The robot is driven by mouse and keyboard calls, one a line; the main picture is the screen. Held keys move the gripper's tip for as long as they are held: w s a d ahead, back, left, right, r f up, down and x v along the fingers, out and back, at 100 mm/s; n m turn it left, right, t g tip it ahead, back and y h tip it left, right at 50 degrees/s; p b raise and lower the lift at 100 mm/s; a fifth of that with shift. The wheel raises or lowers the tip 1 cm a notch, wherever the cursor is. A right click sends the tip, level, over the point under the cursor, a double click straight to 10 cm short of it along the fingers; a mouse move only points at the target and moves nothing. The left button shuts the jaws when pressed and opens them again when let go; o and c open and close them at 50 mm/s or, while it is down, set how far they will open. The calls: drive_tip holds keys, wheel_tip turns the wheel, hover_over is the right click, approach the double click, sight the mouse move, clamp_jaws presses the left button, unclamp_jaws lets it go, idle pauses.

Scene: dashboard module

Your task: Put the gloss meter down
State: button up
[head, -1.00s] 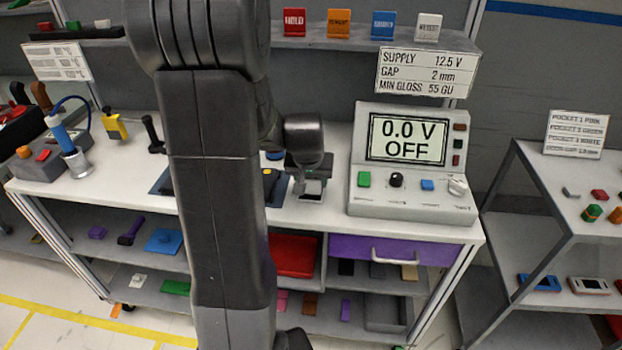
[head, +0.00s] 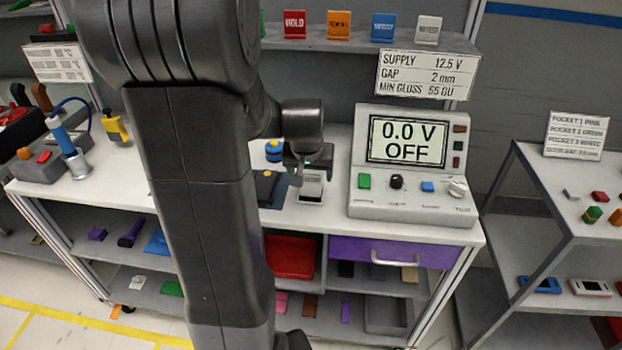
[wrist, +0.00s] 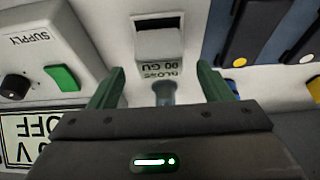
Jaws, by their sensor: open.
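The gloss meter is a small pale device on the white bench. In the wrist view, the gloss meter (wrist: 158,50) has a dark window and a display that reads upside down as 90 GU. In the head view, the gloss meter (head: 312,188) stands left of the grey supply unit, partly hidden by my gripper (head: 309,165). In the wrist view my gripper (wrist: 157,86) is open, with its green fingers apart and nothing held between them. A grey-blue post shows between the fingers, below the display.
The supply unit (head: 412,165) stands close on the right, reading 0.0 V OFF. A dark blue mat (head: 272,190) with dark items lies just left. A shelf with coloured cards (head: 340,38) runs above the bench. A second rack (head: 575,205) stands at right.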

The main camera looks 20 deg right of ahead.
drive_tip(key=v, duration=0.7)
drive_tip(key=shift+r, duration=0.15)
idle(2.4)
